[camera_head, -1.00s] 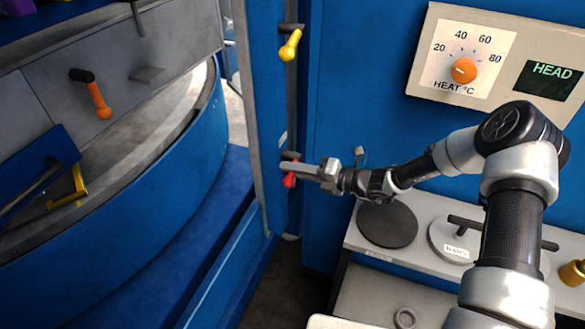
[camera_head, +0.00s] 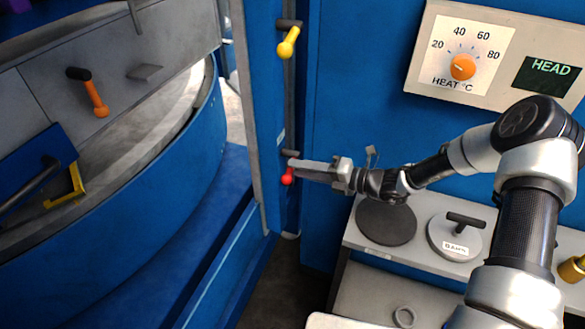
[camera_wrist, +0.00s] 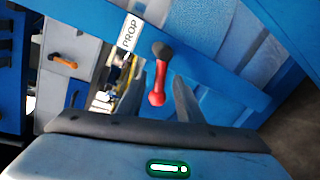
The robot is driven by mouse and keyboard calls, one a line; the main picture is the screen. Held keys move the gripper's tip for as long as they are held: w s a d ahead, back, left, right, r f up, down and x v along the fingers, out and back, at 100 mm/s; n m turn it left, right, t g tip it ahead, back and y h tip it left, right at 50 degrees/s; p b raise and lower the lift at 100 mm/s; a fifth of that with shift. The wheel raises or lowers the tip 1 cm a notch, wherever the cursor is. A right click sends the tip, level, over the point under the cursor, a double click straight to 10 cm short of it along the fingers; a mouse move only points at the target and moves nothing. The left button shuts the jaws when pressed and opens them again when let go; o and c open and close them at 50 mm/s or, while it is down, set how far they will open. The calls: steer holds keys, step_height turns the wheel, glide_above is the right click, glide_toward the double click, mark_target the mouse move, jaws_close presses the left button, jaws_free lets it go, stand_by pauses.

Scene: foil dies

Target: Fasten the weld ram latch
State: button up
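A red lever (camera_head: 287,177) hangs down from a dark pivot low on the blue post. My gripper (camera_head: 293,167) is level with its upper part, just to its right in the head view. In the wrist view the red lever (camera_wrist: 157,88) shows between my two spread fingers (camera_wrist: 159,80); contact cannot be told. A yellow lever (camera_head: 288,43) hangs slightly tilted higher on the same post. An orange lever (camera_head: 97,98) hangs tilted on the grey panel at the left. No readable label names the weld ram latch; a white "PROP" label (camera_wrist: 129,31) is near the red lever.
A blue machine wall (camera_head: 360,70) stands behind my gripper. A heat dial panel (camera_head: 463,50) is at the upper right. Below my arm, a grey bench holds a dark disc (camera_head: 386,222) and a light disc with a handle (camera_head: 455,238). A yellow bracket (camera_head: 70,188) is at the far left.

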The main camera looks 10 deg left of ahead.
steer(key=v, duration=1.4)
steer(key=shift+b, duration=0.45)
steer(key=shift+f, duration=0.1)
